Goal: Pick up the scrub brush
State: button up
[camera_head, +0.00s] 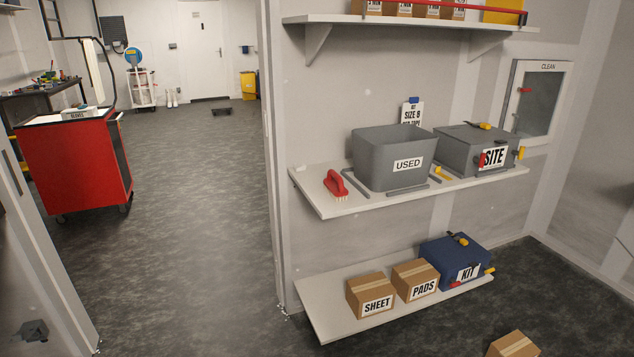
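The scrub brush (336,184) has a red handle and pale bristles. It lies at the left end of the middle wall shelf (335,206), bristles toward the front of the shelf. It stands just left of an open grey bin labelled USED (382,165), with a small gap. Nothing covers the brush. My gripper is not in view.
A grey SITE box (465,150) stands right of the bin. The lower shelf (325,311) holds SHEET and PADS cartons and a blue KIT box (452,258). An upper shelf (400,23) hangs above. Left, beyond a doorway, stands a red cart (70,165); the floor between is clear.

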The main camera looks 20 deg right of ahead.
aim_at(334, 185)
jog(key=u, duration=0.4)
jog(key=i, duration=1.35)
jog(key=u, duration=0.1)
